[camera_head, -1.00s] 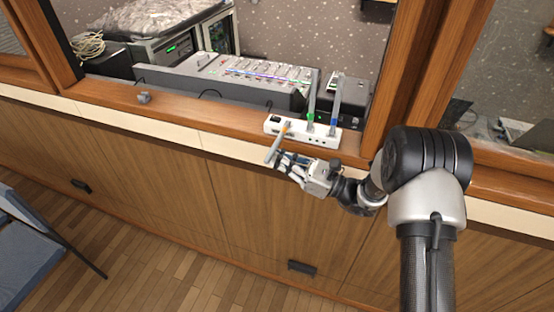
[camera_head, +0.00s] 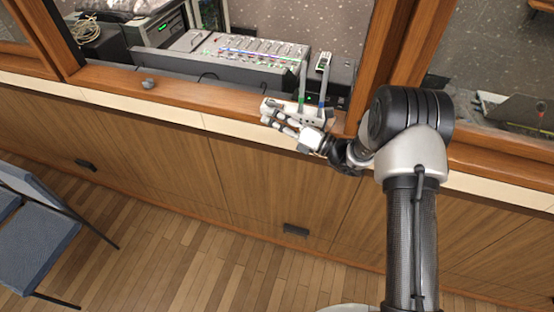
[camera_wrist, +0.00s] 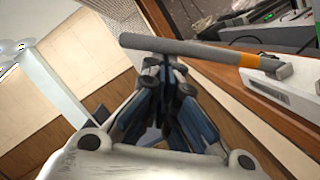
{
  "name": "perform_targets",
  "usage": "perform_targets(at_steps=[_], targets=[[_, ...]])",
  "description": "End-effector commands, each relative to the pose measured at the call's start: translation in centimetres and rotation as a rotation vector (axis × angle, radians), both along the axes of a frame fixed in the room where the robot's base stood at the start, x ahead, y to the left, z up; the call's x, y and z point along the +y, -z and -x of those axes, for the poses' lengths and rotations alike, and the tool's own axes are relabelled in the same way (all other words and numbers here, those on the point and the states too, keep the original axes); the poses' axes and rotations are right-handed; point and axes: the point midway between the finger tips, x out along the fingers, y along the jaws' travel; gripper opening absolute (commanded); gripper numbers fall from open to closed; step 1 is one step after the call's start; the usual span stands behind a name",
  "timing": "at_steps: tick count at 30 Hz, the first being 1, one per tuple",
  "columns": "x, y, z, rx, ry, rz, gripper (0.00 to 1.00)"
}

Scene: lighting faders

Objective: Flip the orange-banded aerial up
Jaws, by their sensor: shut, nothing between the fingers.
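The orange-banded aerial is a grey rod (camera_wrist: 190,49) with an orange band (camera_wrist: 249,60) near its hinge in the wrist view. It is folded down and juts out from the white box (camera_wrist: 268,84) over the ledge's front. My gripper (camera_wrist: 165,62) is shut and empty, its fingertips close against the rod's outer part; contact is hard to tell. In the head view my gripper (camera_head: 270,118) is in front of the left end of the white box (camera_head: 283,104) and hides most of this aerial. The green-banded aerial (camera_head: 302,82) and blue-banded aerial (camera_head: 323,85) stand upright.
The white box sits on the wooden ledge (camera_head: 200,103) of a window opening. A mixing desk (camera_head: 240,52) with lit faders is behind it. A small grey knob-like object (camera_head: 148,83) is on the ledge to the left. A chair (camera_head: 45,225) stands at lower left.

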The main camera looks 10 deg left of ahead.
Motion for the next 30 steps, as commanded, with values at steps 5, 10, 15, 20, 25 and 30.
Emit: perform_targets(at_steps=[5, 10, 15, 20, 25, 30], targets=[[-0.1, -2.6, -1.0, 0.165, 0.002, -0.012, 0.0], [-0.2, -4.1, -2.2, 0.324, 0.001, -0.025, 0.0], [-0.3, -5.1, -3.6, 0.478, 0.001, -0.037, 0.0], [-0.4, -5.6, -4.6, 0.589, 0.0, -0.046, 0.0], [-0.5, -5.9, -5.3, 0.661, 0.0, -0.052, 0.0], [-0.5, -6.0, -5.7, 0.694, 0.0, -0.053, 0.0]])
